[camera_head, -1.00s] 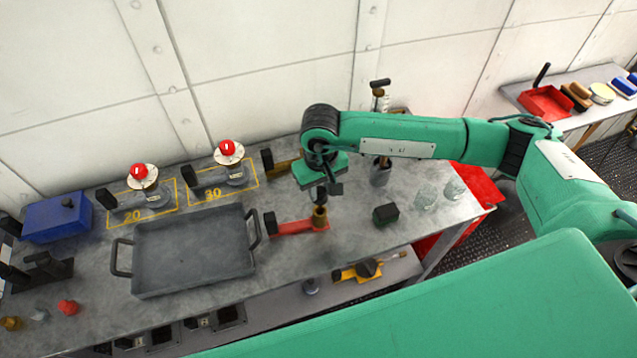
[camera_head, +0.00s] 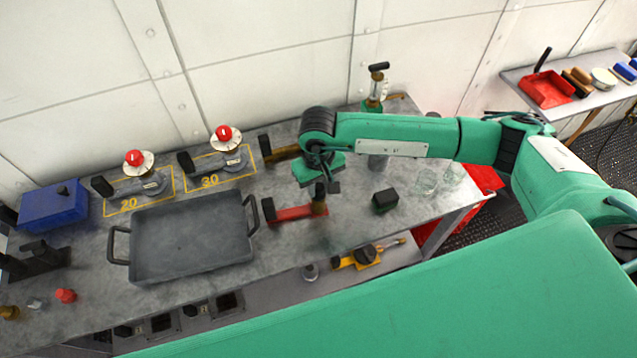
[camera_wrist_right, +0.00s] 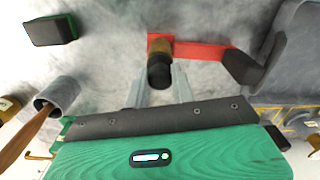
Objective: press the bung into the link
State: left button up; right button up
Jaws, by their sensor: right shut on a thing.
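The link (camera_head: 289,214) is a red bar lying on the grey bench, with a black end at its left and an upright brass socket (camera_head: 319,208) at its right. It also shows in the right wrist view (camera_wrist_right: 200,51). My right gripper (camera_head: 319,184) is above the socket, shut on the bung. The bung is a dark, short cylinder, and it shows best in the right wrist view (camera_wrist_right: 159,74), between the grey fingers (camera_wrist_right: 157,87). It lines up with the brass socket there and overlaps its mouth; I cannot tell how deep it sits. My left gripper is out of view.
A grey tray (camera_head: 240,262) stands left of the link. A brass-coloured piece (camera_head: 284,152) lies behind. Two red-knobbed valves (camera_head: 224,133) stand at the back left.

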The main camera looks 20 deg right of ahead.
dwell(0.3)
jog(key=shift+f+b, duration=0.35)
jog(key=shift+b, duration=0.2)
dwell(0.4)
dwell(0.3)
jog(key=o, duration=0.9)
jog(key=shift+r, duration=0.1)
